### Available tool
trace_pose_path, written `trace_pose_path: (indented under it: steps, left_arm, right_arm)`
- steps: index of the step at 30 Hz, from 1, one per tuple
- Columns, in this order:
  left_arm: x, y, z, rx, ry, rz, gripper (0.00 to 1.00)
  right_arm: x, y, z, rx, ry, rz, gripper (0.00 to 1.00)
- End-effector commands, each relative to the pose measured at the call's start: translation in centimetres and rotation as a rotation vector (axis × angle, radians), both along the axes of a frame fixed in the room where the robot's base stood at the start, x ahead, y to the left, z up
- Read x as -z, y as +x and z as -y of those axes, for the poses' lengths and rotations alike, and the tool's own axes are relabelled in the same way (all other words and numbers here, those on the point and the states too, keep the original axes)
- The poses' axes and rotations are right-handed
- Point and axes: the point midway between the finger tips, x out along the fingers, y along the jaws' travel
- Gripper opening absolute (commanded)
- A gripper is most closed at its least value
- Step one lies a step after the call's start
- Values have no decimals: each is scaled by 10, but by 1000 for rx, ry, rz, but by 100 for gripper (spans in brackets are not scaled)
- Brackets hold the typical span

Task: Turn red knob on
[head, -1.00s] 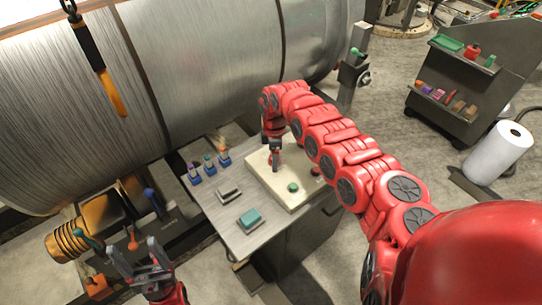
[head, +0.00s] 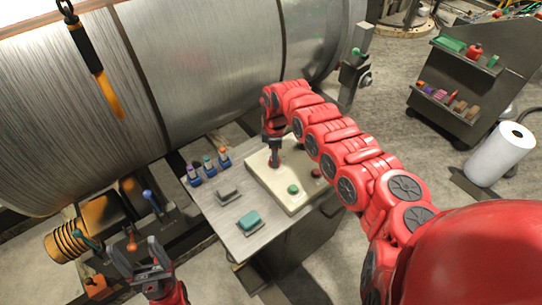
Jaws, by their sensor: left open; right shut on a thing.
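A cream control panel (head: 262,180) lies on the grey table. My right gripper (head: 275,160) reaches down onto its upper left part and is shut on a small red knob, which its fingers mostly hide. A green knob (head: 293,189) stands uncovered near the panel's front. Another dark red knob (head: 316,172) shows at the panel's right, close to my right arm. My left gripper (head: 136,262) is open and empty at the lower left, apart from the table.
A grey block (head: 227,190) and a teal block (head: 249,221) lie on the table (head: 215,218), left of the panel. Several small blue-based items stand behind them. A large metal cylinder (head: 200,70) fills the back. A tool cart (head: 440,115) stands at the right.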

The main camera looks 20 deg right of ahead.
Motion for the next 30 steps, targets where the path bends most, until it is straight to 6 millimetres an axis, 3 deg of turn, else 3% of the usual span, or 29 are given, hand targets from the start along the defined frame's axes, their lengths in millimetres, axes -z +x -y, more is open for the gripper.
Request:
trace_pose_path:
  steps: [30]
  left_arm:
    - [-28,0,0,0,0,0,72]
  right_arm:
    - [-3,-1,0,902,-1,-1,0]
